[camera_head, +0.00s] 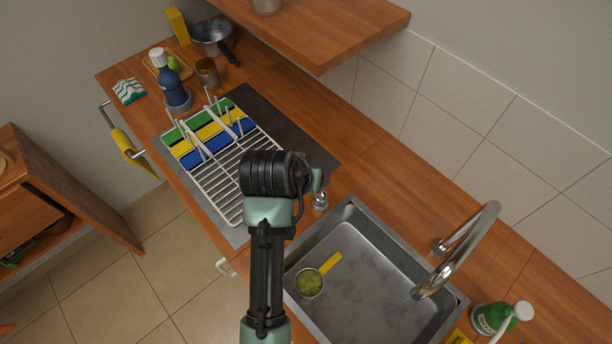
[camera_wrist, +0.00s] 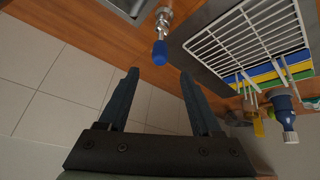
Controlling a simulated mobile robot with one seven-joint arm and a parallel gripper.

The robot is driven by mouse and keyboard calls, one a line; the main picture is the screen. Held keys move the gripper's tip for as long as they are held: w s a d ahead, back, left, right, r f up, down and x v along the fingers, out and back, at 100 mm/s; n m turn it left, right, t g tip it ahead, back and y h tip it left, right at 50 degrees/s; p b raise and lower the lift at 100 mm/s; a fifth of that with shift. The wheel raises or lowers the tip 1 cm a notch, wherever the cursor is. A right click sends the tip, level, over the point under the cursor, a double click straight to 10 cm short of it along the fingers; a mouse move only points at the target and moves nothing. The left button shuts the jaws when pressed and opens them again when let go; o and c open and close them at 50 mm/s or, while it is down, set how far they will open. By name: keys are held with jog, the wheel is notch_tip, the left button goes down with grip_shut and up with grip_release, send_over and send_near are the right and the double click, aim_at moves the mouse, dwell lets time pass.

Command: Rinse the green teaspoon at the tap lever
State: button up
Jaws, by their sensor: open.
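I cannot make out a green teaspoon in either view. In the wrist view my gripper (camera_wrist: 159,76) is open with nothing between its fingers. A metal fitting with a blue tip (camera_wrist: 160,52) shows just beyond the gap between the fingertips; I cannot tell its distance. A small metal fitting (camera_head: 320,199) stands between the sink and the rack in the head view, likely the same one. The curved metal tap (camera_head: 462,248) rises at the sink's far right side, with a thin bluish streak below its spout. In the head view my arm hides the gripper.
The steel sink (camera_head: 362,215) holds a yellow-handled round scoop (camera_head: 310,283) with a green inside. A white wire rack (camera_head: 215,185) stands left of it. A green bottle (camera_head: 490,318) stands right; a blue bottle (camera_head: 172,85) and a pan (camera_head: 210,38) stand farther back.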

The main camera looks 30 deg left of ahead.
jog(key=shift+v, duration=1.2)
